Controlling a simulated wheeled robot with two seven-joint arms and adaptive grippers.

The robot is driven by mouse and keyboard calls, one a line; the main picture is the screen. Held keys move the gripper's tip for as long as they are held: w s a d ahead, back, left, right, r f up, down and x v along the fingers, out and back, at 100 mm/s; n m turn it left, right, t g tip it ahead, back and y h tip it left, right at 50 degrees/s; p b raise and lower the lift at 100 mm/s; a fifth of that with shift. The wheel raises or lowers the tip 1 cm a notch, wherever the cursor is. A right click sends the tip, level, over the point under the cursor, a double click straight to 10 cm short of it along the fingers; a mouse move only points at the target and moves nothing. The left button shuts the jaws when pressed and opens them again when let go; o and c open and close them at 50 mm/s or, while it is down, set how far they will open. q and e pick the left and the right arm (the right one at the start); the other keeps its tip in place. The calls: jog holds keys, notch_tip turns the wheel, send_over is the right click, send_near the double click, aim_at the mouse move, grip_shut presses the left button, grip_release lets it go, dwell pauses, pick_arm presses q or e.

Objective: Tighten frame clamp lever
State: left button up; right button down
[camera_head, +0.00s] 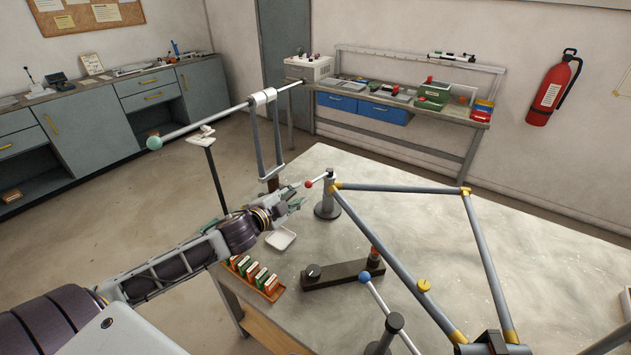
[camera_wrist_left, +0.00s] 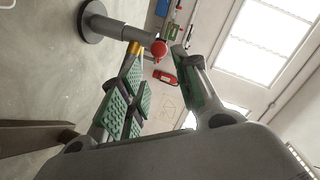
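A clamp post (camera_head: 327,198) stands on the bench with a short lever ending in a red knob (camera_head: 308,184). The red knob shows in the left wrist view (camera_wrist_left: 158,48), just beyond and between the fingertips. My left gripper (camera_head: 295,197) is open, its green-padded fingers pointing at the knob; I see no grip on it. The fingers also show in the left wrist view (camera_wrist_left: 155,62). A grey tube frame (camera_head: 402,189) with yellow joints lies by the post. A second post (camera_head: 392,324) at the front has a lever with a blue knob (camera_head: 365,277). My right gripper is out of view.
A dark bar block (camera_head: 340,273) with a knob lies in front of the post. A small white tray (camera_head: 281,238) and a rack of coloured pieces (camera_head: 252,276) sit near the bench's left edge. The bench (camera_head: 545,245) is clear at the right.

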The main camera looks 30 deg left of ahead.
aim_at(312, 183)
pick_arm(q)
jog(key=shift+p+x, duration=0.8)
jog(key=shift+x, duration=5.8)
jog(key=shift+d, duration=0.1)
grip_shut()
jog(key=shift+f, duration=0.1)
